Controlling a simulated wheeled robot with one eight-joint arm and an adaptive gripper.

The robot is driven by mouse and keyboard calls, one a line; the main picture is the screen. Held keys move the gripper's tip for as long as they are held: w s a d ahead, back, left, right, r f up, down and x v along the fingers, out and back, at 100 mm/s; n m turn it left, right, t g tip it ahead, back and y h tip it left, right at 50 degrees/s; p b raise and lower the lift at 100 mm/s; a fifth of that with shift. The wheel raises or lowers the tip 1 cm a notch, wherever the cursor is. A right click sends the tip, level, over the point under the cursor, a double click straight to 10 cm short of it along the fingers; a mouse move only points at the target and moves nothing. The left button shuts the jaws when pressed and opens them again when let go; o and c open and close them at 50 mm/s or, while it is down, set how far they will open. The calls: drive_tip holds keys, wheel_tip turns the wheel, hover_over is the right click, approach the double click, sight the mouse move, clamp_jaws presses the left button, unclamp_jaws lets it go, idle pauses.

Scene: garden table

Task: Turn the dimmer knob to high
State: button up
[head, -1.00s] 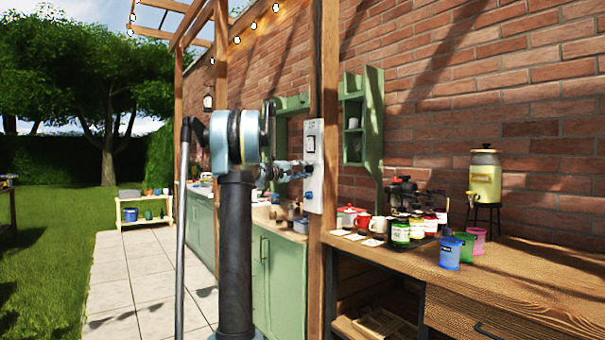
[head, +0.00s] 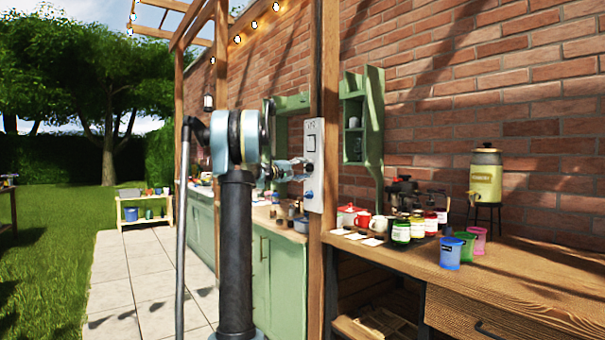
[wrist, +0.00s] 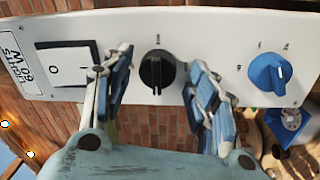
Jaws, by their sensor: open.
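A white control panel (head: 314,150) is fixed to a wooden post. In the wrist view it carries a rocker switch (wrist: 68,65) marked O and I at the left, a black knob (wrist: 157,72) in the middle and a blue knob (wrist: 267,73) at the right. I cannot tell for certain from markings which knob is the dimmer. The black knob's grip ridge runs up and down in that view, with a short mark above it. My gripper (wrist: 152,80) is open, its fingers on either side of the black knob with gaps showing. In the head view, my gripper (head: 295,165) is at the panel.
A wooden counter (head: 540,275) at the right holds jars (head: 401,230), cups (head: 450,252) and a drink dispenser (head: 485,175). Green cabinets (head: 275,270) stand behind the post. String bulbs (head: 237,40) hang above.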

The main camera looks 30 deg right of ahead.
drive_tip(key=a+f, duration=0.1)
drive_tip(key=a, duration=1.1)
drive_tip(key=shift+s, duration=0.4)
drive_tip(key=s+a+f+n+y, duration=0.2)
drive_tip(key=s+a+f+y, duration=1.6)
drive_tip(key=s+a+f, duration=2.2)
wheel_tip(320, 180, down, 3)
drive_tip(key=shift+s+r+t+y, duration=0.1)
drive_tip(key=shift+s+t+y, duration=0.3)
drive_tip(key=shift+s, duration=0.25)
drive_tip(key=shift+a, duration=0.1)
drive_tip(key=shift+w+f, duration=0.2)
drive_tip(key=shift+w, duration=0.25)
